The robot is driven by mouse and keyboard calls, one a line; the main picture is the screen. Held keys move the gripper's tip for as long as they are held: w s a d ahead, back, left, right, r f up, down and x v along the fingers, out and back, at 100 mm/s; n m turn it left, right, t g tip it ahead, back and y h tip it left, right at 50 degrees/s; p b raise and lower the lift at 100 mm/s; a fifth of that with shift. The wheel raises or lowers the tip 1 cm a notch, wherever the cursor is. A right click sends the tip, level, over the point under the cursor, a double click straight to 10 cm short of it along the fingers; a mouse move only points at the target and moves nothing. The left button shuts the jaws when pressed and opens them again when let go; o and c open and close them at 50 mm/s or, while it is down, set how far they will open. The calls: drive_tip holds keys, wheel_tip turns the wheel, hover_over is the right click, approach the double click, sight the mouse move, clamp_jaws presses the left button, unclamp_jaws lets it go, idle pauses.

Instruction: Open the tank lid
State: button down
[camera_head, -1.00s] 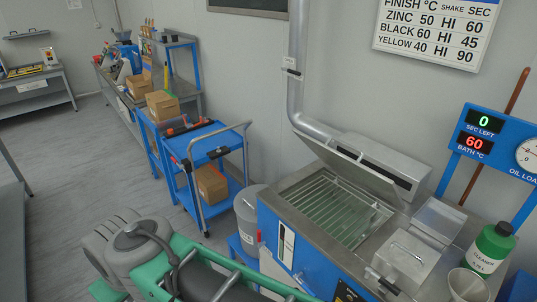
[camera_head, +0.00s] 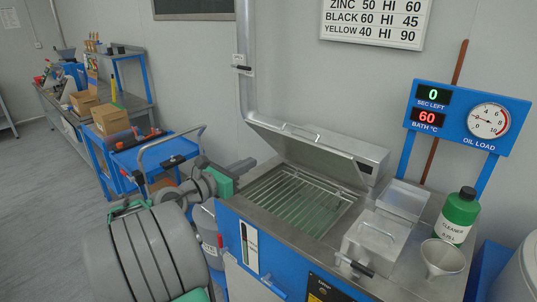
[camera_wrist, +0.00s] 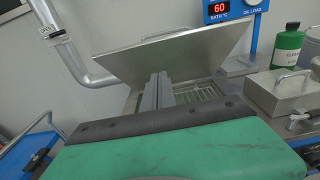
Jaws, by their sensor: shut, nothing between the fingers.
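The tank lid (camera_head: 305,150) is a grey metal panel with a bar handle (camera_head: 300,131), raised and tilted up at the back of the tank. In the wrist view the lid (camera_wrist: 205,52) stands up behind my fingers. The tank (camera_head: 255,188) is open, with a wire rack (camera_head: 300,200) showing inside. My gripper (camera_head: 243,168) is at the tank's left edge in the head view. In the wrist view my gripper (camera_wrist: 158,92) is shut and empty, its fingers pointing towards the lid. I cannot tell whether the fingertips touch the lid.
A lidded metal box (camera_head: 375,240), a green cleaner bottle (camera_head: 459,215) and a funnel (camera_head: 442,258) stand to the tank's right. A gauge panel (camera_head: 465,118) is behind them. A vertical pipe (camera_head: 246,90) runs behind the tank. A blue cart (camera_head: 150,155) stands to the left.

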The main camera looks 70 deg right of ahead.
drive_tip(key=p, duration=0.1)
approach(285, 137)
wheel_tip(285, 137, down, 3)
drive_tip(key=s+d, duration=0.1)
drive_tip(key=d, duration=0.2)
drive_tip(key=shift+s+d+r+p, duration=0.3)
drive_tip(key=shift+s+d+r, duration=0.05)
drive_tip(key=shift+d+r, duration=0.25)
drive_tip(key=shift+s+d+r+p, duration=0.3)
drive_tip(key=shift+d+r, duration=0.3)
drive_tip(key=shift+r, duration=0.05)
